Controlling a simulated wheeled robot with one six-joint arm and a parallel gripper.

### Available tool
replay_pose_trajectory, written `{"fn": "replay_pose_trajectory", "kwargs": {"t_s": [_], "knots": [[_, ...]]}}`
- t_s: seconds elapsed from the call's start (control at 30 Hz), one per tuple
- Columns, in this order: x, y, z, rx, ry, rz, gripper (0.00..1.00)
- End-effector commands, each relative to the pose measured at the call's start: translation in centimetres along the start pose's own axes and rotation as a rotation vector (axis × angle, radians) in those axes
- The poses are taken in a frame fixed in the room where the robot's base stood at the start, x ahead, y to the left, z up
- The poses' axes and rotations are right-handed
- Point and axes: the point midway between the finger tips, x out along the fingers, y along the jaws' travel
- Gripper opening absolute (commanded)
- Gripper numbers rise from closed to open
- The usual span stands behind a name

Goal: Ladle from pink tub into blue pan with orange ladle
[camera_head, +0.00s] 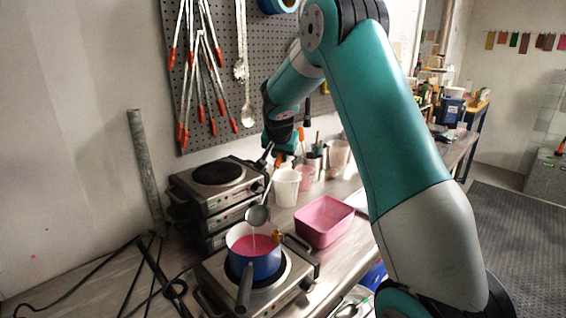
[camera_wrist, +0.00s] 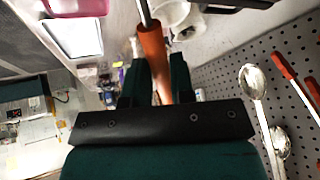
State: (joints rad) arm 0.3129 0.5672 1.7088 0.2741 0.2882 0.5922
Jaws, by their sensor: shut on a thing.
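My gripper (camera_head: 280,148) is shut on the orange handle of the ladle (camera_wrist: 152,48), high above the bench. The ladle's metal bowl (camera_head: 257,215) hangs tilted over the blue pan (camera_head: 262,268), above its rim. A thin pale streak runs from the bowl down to pink liquid in the pan. The pan sits on a hot plate, with its dark handle toward the camera. The pink tub (camera_head: 325,221) stands to the right of the pan; its inside looks pink, and I cannot tell how much it holds. The tub's edge also shows in the wrist view (camera_wrist: 77,7).
The hot plate (camera_head: 296,292) is at the front of the bench. Stacked hot plates (camera_head: 218,200) stand behind left. A white container (camera_head: 286,188) and cups stand behind the tub. Spoons and tongs hang on the pegboard (camera_head: 262,75). Cables lie at the left.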

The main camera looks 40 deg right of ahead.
Motion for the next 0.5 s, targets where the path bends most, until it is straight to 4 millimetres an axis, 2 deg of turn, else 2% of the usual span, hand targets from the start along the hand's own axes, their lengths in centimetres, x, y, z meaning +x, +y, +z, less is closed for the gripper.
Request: {"fn": "replay_pose_trajectory", "kwargs": {"t_s": [0.5], "knots": [[-4.0,-0.8,1.2,-0.039,0.199,-0.006,0.0]]}}
